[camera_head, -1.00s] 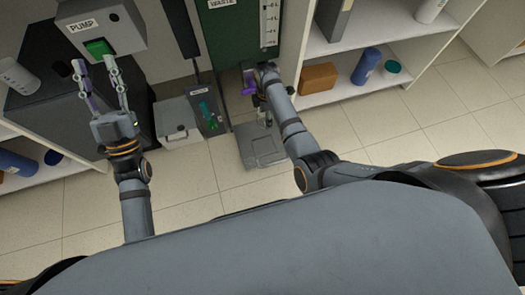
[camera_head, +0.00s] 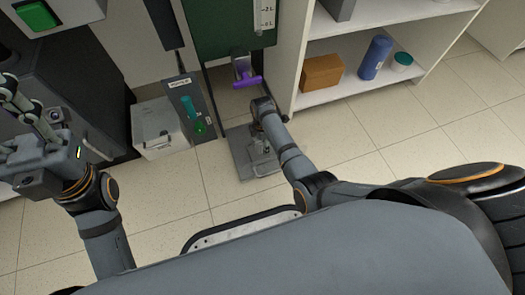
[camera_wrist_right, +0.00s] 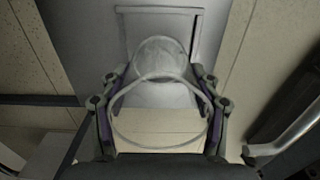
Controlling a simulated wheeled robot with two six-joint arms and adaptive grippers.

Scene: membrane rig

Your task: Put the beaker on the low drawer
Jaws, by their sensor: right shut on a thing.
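The clear glass beaker (camera_head: 262,152) is below my right gripper (camera_head: 264,122) in the head view, over the low grey drawer (camera_head: 239,150) near the floor. In the right wrist view the beaker (camera_wrist_right: 160,62) sits between the two fingers of my right gripper (camera_wrist_right: 160,88), which is shut on it. Its round rim faces the camera, and the drawer (camera_wrist_right: 85,30) spreads out behind it. I cannot tell whether the beaker's base touches the drawer. My left gripper (camera_head: 24,108) is at the left edge, empty, with its fingers apart.
A purple lever (camera_head: 247,80) sticks out below the green tank panel above the drawer. Shelves at the right hold a brown box (camera_head: 321,72) and a blue bottle (camera_head: 375,57). Floor at the right is clear.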

